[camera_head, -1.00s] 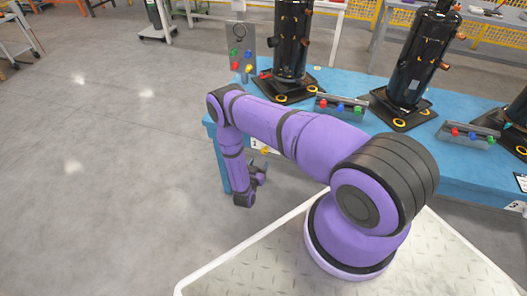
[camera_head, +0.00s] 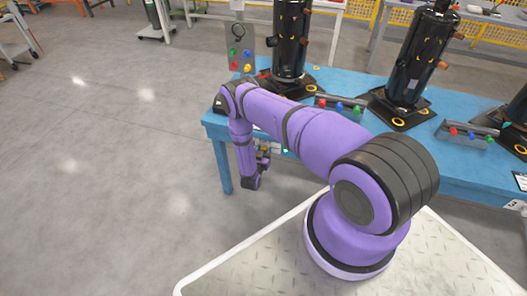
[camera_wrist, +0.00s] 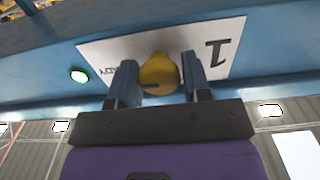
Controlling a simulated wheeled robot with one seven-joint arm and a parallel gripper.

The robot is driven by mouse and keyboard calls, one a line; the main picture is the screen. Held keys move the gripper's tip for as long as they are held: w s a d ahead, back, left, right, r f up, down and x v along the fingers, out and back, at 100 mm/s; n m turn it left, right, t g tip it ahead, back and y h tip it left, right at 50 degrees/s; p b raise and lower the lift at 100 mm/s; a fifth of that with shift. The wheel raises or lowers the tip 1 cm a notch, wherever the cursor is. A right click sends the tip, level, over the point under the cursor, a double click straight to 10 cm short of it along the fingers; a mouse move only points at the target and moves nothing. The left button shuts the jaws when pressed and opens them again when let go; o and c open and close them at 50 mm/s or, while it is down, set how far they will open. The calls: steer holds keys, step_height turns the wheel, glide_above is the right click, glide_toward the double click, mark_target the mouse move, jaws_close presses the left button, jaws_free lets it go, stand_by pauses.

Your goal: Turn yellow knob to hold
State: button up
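The yellow knob (camera_wrist: 159,72) is rounded and stands out from a white label plate (camera_wrist: 110,48) marked with a large 1, on the blue front side of the pallet bench. The plate appears upside down in the wrist view. My gripper (camera_wrist: 160,75) has its two fingers apart, one on each side of the knob. I cannot tell whether the fingers touch it. The plate's wording is partly hidden by a finger. In the head view my gripper (camera_head: 263,160) is low at the bench's front left, and the knob is too small to make out clearly.
A green lamp (camera_wrist: 79,76) glows beside the plate. Black compressors (camera_head: 291,45) stand on the blue bench (camera_head: 345,85), with small panels of coloured knobs (camera_head: 340,106) near its front edge. The grey floor (camera_head: 90,170) to the left is clear.

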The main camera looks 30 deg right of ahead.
steer(key=c, duration=0.5)
steer(key=shift+n, duration=0.3)
steer(key=n, duration=0.2)
steer(key=shift+a+n, duration=0.1)
steer(key=shift+n, duration=0.3)
steer(key=n, duration=0.4)
steer(key=shift+w+n, duration=0.1)
steer(key=shift+n, duration=0.2)
steer(key=n, duration=0.5)
steer(key=shift+a+f, duration=0.1)
steer(key=shift+f, duration=0.05)
steer(key=shift+n, duration=2.4)
steer(key=shift+f, duration=0.1)
